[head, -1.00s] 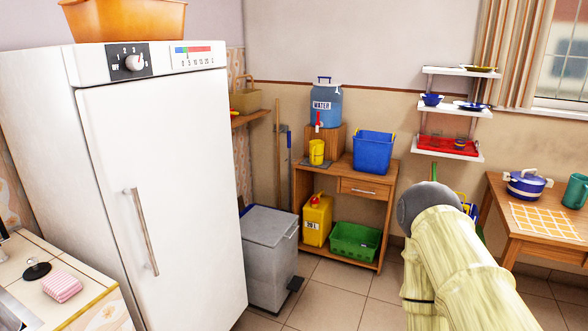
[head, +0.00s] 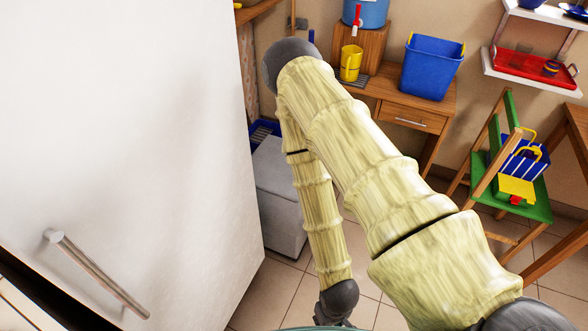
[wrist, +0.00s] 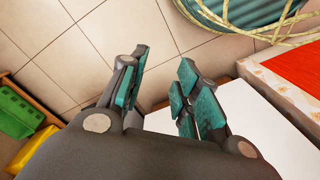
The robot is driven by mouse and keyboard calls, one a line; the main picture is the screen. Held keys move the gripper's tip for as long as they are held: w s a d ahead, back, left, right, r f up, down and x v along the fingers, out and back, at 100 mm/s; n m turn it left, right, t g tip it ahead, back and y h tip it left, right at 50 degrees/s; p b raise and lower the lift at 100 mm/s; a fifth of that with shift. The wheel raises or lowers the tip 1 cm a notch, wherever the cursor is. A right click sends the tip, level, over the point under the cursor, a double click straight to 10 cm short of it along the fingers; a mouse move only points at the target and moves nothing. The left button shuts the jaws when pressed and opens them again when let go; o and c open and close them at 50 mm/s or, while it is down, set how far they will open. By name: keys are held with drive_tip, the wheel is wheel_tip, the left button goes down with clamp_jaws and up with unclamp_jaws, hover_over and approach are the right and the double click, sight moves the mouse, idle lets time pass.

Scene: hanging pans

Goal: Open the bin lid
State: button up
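My gripper is partly cut off at the bottom of the head view (head: 335,308), in front of and below the bin in the picture. I cannot identify the bin in the wrist view.
The white fridge (head: 120,130) fills the left, its handle sticking out. A green chair (head: 535,205) stands right. The wrist view shows a green crate (wrist: 18,112) and a large white surface (wrist: 260,130).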

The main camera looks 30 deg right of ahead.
drive_tip(key=w+d+f+m+t+y+b, duration=0.1)
drive_tip(key=w+f+m+t+b, duration=0.1)
drive_tip(key=w+b, duration=0.4)
drive_tip(key=w+d+f+m+t+b, duration=0.1)
drive_tip(key=w+d+f+t+b, duration=0.15)
drive_tip(key=w, duration=0.55)
drive_tip(key=w+d+f+m+t+y+b, duration=0.1)
drive_tip(key=w+f+m+b, duration=0.1)
drive_tip(key=w+b, duration=0.4)
drive_tip(key=w+d+r+m+t+h+b, duration=0.3)
drive_tip(key=w+d+m+t+b, duration=0.85)
drive_tip(key=w+d+b, duration=1.15)
drive_tip(key=w+f+b, duration=0.2)
drive_tip(key=w+b, duration=0.4)
drive_tip(key=w, duration=0.2)
drive_tip(key=shift+a+g+h, duration=0.15)
drive_tip(key=shift+g+h, duration=0.15)
drive_tip(key=shift+w, duration=0.1)
clamp_jaws()
